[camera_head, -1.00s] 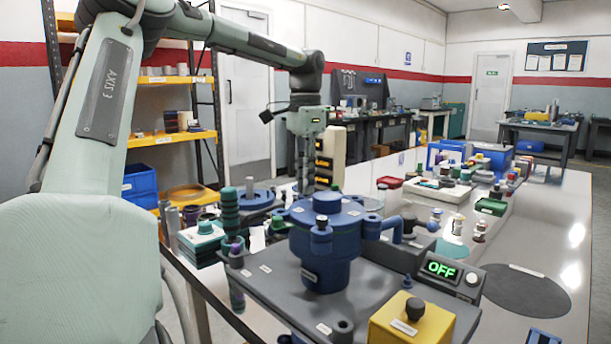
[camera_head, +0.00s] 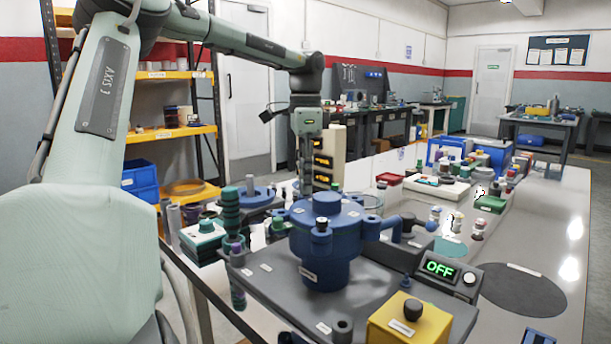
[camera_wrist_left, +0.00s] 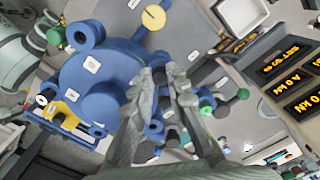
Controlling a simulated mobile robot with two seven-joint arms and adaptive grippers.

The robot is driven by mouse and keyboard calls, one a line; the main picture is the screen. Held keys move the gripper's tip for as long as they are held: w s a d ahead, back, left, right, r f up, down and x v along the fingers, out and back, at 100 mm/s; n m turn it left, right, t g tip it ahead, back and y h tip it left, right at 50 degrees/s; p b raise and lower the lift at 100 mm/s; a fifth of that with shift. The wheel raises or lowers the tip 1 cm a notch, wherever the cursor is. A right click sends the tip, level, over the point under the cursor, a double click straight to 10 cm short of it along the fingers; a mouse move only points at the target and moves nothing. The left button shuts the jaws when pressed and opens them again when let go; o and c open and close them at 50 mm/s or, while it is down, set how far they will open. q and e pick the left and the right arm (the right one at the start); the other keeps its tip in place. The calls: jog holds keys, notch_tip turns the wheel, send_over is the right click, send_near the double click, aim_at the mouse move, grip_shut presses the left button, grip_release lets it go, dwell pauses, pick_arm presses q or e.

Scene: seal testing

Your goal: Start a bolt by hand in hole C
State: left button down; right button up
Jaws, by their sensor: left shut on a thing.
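The blue round housing (camera_head: 325,260) stands on a grey base plate (camera_head: 262,282), with lugs around its flange. A dark bolt head (camera_head: 321,224) sits on its front lug. The housing also shows from above in the left wrist view (camera_wrist_left: 100,75), with open holes in several lugs; I cannot read which is hole C. My left gripper (camera_head: 308,188) points down behind the housing, above the bench. In the left wrist view its fingertips (camera_wrist_left: 164,76) are close together beside the housing's flange. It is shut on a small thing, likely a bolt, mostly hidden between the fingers. My right gripper is out of view.
A yellow box with a black knob (camera_head: 410,318) and a display reading OFF (camera_head: 440,268) stand right of the housing. A unit with amber displays (camera_head: 325,160) is close behind my left gripper. Small parts crowd the bench behind.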

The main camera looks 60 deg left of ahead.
pick_arm(q)
jog(key=shift+s+d+f+m, duration=0.15)
jog(key=shift+f+m, duration=0.1)
jog(key=shift+m, duration=0.25)
jog(key=shift+p, duration=0.3)
jog(key=shift+m+p, duration=0.4)
jog(key=shift+m, duration=0.4)
jog(key=c, duration=1.9)
grip_release()
jog(key=shift+c, duration=0.2)
jog(key=o, duration=0.5)
jog(key=shift+r, duration=0.1)
jog(key=shift+r, duration=0.1)
